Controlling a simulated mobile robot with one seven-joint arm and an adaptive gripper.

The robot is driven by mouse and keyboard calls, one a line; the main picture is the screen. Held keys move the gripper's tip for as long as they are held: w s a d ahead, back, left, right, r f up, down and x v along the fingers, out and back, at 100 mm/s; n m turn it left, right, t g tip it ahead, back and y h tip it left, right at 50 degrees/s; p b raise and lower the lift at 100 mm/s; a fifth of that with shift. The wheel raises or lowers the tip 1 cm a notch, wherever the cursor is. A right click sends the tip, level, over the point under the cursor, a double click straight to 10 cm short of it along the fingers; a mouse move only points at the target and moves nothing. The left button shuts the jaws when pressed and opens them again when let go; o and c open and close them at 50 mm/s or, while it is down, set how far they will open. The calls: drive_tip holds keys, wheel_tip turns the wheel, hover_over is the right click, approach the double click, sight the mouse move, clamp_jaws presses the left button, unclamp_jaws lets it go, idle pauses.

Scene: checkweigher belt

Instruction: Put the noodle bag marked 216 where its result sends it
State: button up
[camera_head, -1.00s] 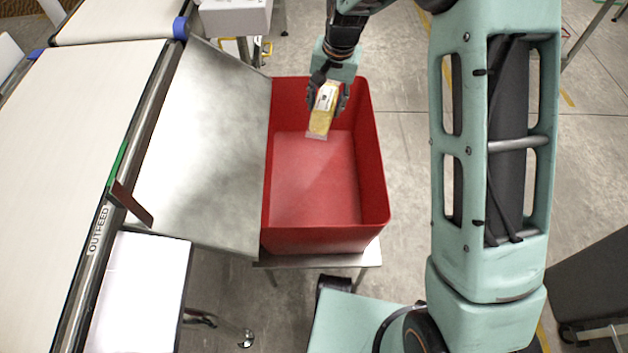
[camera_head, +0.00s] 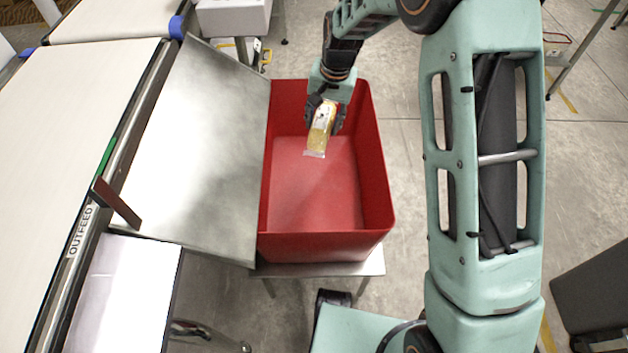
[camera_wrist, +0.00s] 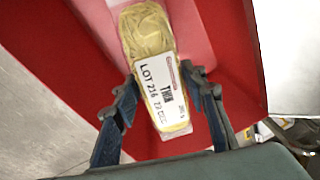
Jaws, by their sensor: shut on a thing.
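The noodle bag (camera_head: 321,128) is a clear pouch of yellow noodles with a white label. In the wrist view the bag (camera_wrist: 147,35) shows its label, which reads LOT with a number like 216 whose middle digit is hard to read, and THIN. My gripper (camera_head: 326,110) is shut on the bag's label end, with a finger on each side in the wrist view (camera_wrist: 165,105). The bag hangs tilted over the far part of the red bin (camera_head: 325,245). The bin floor shows no other bag.
A metal chute (camera_head: 195,150) slopes from the belt (camera_head: 70,110) marked OUTFEED to the bin's left side. A dark red flap (camera_head: 117,203) sticks out from the belt edge. A white box (camera_head: 233,17) stands behind the bin.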

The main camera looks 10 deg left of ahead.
drive_tip(key=o, duration=1.6)
drive_tip(key=shift+o, duration=0.2)
wheel_tip(320, 180, up, 12)
drive_tip(key=s+d, duration=0.1)
drive_tip(key=shift+d, duration=0.35)
